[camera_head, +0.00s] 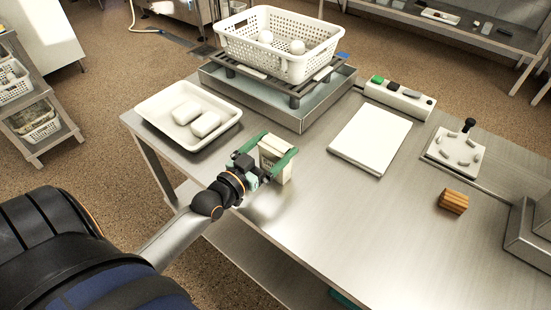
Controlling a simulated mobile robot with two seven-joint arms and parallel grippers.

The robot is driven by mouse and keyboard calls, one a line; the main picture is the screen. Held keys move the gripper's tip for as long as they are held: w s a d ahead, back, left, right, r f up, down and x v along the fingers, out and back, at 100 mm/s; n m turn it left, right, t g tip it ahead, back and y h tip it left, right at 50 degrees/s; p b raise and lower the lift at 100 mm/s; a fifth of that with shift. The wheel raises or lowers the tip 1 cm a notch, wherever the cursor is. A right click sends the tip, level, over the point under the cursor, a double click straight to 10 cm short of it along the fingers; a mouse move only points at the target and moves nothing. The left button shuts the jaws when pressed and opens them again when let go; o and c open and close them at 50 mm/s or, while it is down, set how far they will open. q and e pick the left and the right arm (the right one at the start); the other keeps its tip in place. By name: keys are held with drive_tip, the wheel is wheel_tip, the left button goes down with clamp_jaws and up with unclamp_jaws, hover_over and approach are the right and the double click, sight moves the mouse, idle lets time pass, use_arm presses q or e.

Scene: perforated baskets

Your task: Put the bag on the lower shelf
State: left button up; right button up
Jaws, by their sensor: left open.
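A small cream bag (274,151) stands upright on the steel table (330,220), near its front left part. My left gripper (277,160) is at the bag, its green fingers on either side of it. The fingers are open, and I cannot tell whether they touch the bag. The lower shelf (245,255) shows as a steel surface under the table's front edge; most of it is hidden by the tabletop and my left arm. My right gripper is not in view.
A white tray (157,106) with two white blocks lies left of the bag. A perforated basket (262,52) stands on a rack behind. A white board (371,139), a power strip (399,97) and a brown block (453,201) are to the right. The front tabletop is clear.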

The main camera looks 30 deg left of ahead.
use_arm(q)
drive_tip(key=w, duration=0.4)
drive_tip(key=shift+d, duration=0.15)
clamp_jaws()
drive_tip(key=shift+r, duration=0.2)
idle(0.6)
